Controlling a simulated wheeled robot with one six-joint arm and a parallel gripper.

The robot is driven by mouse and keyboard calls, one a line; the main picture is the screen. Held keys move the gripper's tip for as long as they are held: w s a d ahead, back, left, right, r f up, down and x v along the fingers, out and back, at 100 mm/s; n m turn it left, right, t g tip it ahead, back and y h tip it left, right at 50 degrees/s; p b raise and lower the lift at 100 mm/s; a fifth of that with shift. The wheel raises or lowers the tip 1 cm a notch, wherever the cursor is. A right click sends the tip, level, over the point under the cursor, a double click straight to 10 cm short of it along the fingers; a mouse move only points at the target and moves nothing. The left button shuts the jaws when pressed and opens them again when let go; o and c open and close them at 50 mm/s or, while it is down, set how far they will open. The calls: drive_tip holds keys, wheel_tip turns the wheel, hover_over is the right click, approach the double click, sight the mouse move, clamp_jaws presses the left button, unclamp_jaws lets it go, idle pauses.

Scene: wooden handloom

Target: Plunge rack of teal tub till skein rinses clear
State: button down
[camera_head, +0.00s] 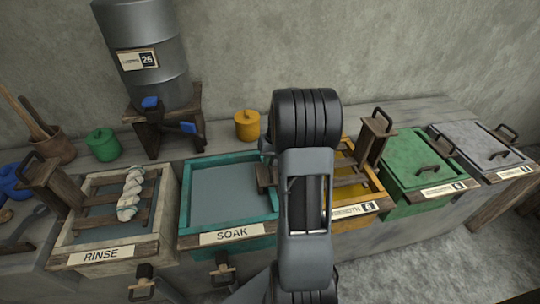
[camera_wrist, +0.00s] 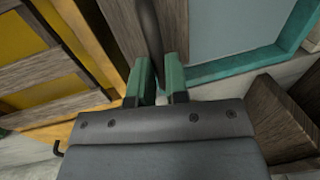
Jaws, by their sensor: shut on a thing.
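The teal tub (camera_head: 228,236), labelled SOAK, holds grey-blue liquid. No skein shows in its visible part; my arm covers its right side. A wooden piece (camera_head: 266,177) shows at its right edge beside my arm. In the wrist view, my gripper (camera_wrist: 158,76) is shut on a dark bar-like handle (camera_wrist: 149,32) in front of a wooden upright. The teal rim (camera_wrist: 240,66) lies to the right there, the yellow tub to the left. I cannot tell how deep the rack sits. A white skein (camera_head: 130,194) lies on the rack of the RINSE tub.
The RINSE tub (camera_head: 101,255) stands left, the yellow tub (camera_head: 374,192) right, then lidded green (camera_head: 420,165) and grey (camera_head: 477,147) tubs. A metal barrel (camera_head: 147,80) on a wooden stand, a green pot (camera_head: 103,144) and a yellow pot (camera_head: 247,125) stand behind.

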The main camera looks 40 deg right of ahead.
drive_tip(key=shift+f+b, duration=0.45)
drive_tip(key=shift+f, duration=0.8)
drive_tip(key=shift+s, duration=0.1)
drive_tip(key=c, duration=1.3)
unclamp_jaws()
drive_tip(key=shift+f, duration=0.1)
drive_tip(key=shift+c, duration=0.2)
drive_tip(key=shift+o, duration=1.1)
wheel_tip(320, 180, up, 14)
drive_tip(key=s+d+p, duration=0.1)
drive_tip(key=d, duration=0.1)
drive_tip(key=shift+d, duration=0.25)
drive_tip(key=shift+f, duration=0.15)
